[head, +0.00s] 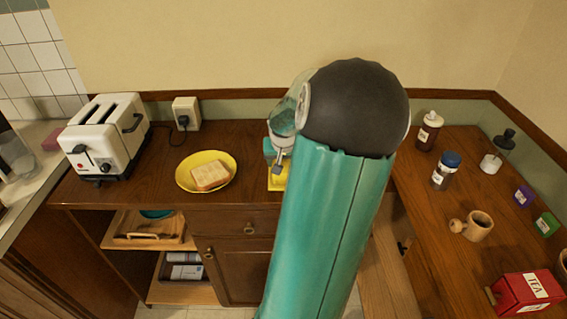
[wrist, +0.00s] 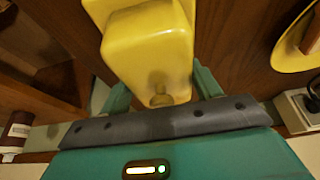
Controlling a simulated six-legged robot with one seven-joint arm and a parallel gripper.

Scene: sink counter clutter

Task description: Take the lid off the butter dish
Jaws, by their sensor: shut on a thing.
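The yellow butter dish (head: 277,183) is on the wooden counter, mostly hidden behind my arm in the head view. A yellow edge of the dish (wrist: 96,8) shows beyond the lid. My gripper (wrist: 161,88) has one green finger on each side of the knob end and is shut on the lid. I cannot tell whether the lid is clear of the dish.
A yellow plate with bread (head: 183,178) lies left of the dish, with a white toaster (head: 105,137) further left. The right counter holds bottles, a wooden mug (head: 478,226) and a red tea box (head: 527,292). Bare counter lies between plate and dish.

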